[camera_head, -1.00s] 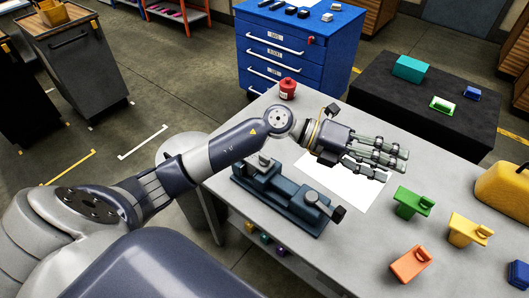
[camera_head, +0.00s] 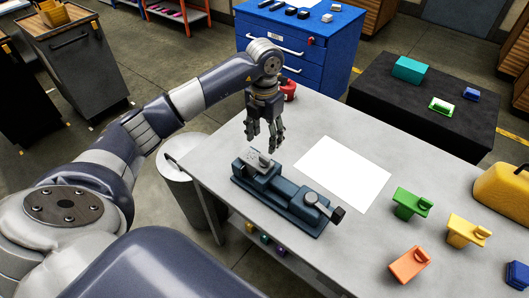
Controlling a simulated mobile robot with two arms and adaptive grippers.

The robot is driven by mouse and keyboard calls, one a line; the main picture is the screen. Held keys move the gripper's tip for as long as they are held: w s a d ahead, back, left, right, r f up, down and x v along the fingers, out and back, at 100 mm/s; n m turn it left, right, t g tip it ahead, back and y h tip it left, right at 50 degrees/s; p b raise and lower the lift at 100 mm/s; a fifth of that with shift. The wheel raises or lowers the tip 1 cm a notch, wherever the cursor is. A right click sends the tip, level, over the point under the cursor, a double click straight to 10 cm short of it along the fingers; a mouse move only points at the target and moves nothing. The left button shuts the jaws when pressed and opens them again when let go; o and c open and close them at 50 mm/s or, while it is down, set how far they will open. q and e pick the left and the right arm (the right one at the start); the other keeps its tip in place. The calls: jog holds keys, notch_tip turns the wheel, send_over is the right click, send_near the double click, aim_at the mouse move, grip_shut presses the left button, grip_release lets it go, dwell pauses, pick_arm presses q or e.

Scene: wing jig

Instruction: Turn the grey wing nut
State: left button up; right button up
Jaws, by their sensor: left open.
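The grey wing nut (camera_head: 264,161) sits on top of a light grey block at the left end of the dark blue vise (camera_head: 285,198) on the table. My left gripper (camera_head: 262,146) points down just above the wing nut, with its fingers apart and nothing between them. From this view I cannot tell whether a fingertip touches the nut. My right gripper is not in view.
A white sheet (camera_head: 342,173) lies behind the vise on the grey table (camera_head: 350,245). Green (camera_head: 412,203), yellow (camera_head: 468,231) and orange (camera_head: 410,265) fixtures stand to the right. A red container (camera_head: 289,90) is close behind my left gripper. The table's front edge is near the vise.

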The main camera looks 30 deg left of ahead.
aim_at(264, 158)
pick_arm(q)
notch_tip(264, 158, down, 7)
jog(key=shift+r+p, duration=0.1)
jog(key=shift+p, duration=0.8)
jog(key=shift+f, duration=0.55)
jog(key=shift+c, duration=0.5)
jog(key=c, duration=1)
